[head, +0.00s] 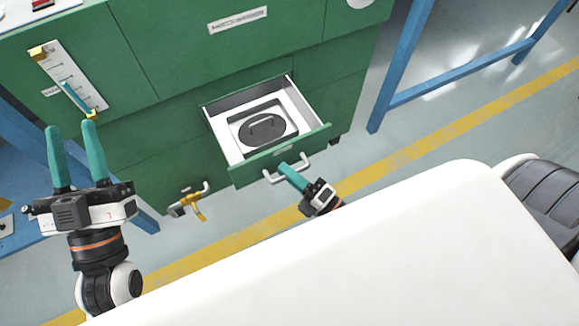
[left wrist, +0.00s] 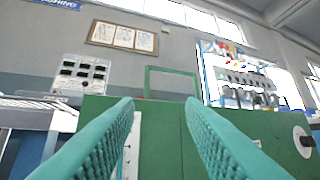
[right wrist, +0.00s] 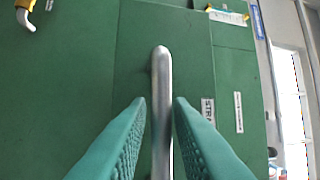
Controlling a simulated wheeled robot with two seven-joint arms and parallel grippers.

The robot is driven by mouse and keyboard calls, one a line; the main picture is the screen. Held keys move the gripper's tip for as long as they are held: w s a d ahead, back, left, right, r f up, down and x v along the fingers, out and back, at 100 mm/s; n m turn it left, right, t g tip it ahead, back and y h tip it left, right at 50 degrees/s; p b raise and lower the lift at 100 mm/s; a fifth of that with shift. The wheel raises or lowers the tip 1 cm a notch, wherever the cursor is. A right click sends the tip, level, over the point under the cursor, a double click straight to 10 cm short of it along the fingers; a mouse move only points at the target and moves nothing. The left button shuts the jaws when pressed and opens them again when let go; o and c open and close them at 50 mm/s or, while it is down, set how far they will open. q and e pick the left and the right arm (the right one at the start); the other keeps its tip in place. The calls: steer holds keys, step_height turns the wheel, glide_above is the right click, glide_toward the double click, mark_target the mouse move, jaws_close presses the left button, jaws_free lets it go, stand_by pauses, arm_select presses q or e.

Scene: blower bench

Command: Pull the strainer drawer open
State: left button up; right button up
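The strainer drawer (head: 282,159) stands pulled out from the green cabinet in the head view, its white inside showing. A dark round strainer (head: 262,130) with a handle lies in it. My right gripper (head: 284,170) is at the drawer's front, shut on the metal handle (right wrist: 162,95). In the right wrist view the handle bar runs between the two teal fingers, and part of the label beside it is hidden by a finger. My left gripper (head: 70,129) is open and empty, raised in front of the cabinet's left side, away from the drawer.
The green cabinet (head: 175,50) fills the back. A gauge panel (head: 68,78) is on its left and a yellow-handled valve (head: 190,203) sticks out low, left of the drawer. Blue frames (head: 400,65) stand at both sides. The floor to the right is clear.

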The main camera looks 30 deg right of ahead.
steer(key=shift+s, duration=0.1)
